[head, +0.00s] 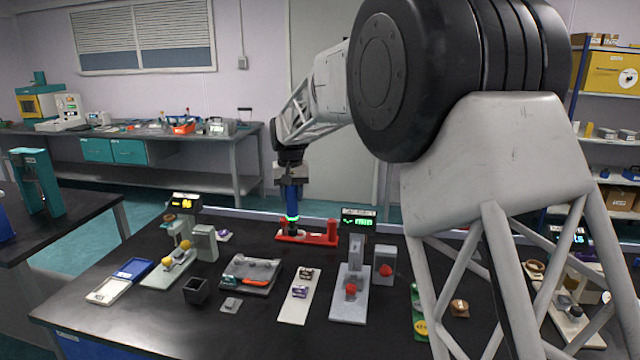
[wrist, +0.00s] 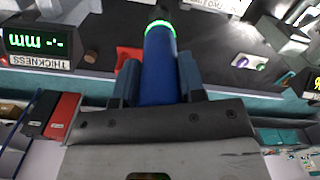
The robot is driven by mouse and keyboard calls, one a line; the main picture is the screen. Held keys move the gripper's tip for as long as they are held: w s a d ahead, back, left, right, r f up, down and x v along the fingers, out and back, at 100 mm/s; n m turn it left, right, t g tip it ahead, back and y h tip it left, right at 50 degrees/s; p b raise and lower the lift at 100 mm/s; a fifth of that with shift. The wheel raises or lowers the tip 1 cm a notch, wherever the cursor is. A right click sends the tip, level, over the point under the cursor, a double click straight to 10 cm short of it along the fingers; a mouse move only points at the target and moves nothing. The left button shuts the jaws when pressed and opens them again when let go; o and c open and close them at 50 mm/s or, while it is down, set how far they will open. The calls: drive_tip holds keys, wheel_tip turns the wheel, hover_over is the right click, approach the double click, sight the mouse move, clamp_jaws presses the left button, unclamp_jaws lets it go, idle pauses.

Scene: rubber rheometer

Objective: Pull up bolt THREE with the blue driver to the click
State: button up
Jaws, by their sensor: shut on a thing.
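My gripper (head: 291,183) is shut on the blue driver (head: 292,202), which hangs upright with its tip pointing down. The driver stands at the left part of a red fixture (head: 318,238) at the back of the dark bench. A ring near the driver's lower end glows green. In the wrist view the blue driver (wrist: 158,75) lies between the two fingers of my gripper (wrist: 159,62), and the red fixture (wrist: 127,56) shows partly behind it. The driver's tip and any bolt under it are hidden or too small, so I cannot tell bolt THREE or its contact.
A thickness gauge (head: 352,280) with a green display stands right of the fixture. A grey tray (head: 262,268) with tools and a white strip (head: 290,312) with small purple-and-white pieces lie in front. A yellow-display instrument (head: 183,203) stands at left.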

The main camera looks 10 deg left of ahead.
drive_tip(key=s+a+f+n, duration=0.1)
drive_tip(key=s+a+f, duration=0.2)
drive_tip(key=a, duration=0.4)
drive_tip(key=shift+a+f+n, duration=0.35)
drive_tip(key=shift+a+n, duration=0.05)
drive_tip(key=shift+f, duration=3.8)
idle(1.6)
drive_tip(key=shift+r, duration=2.5)
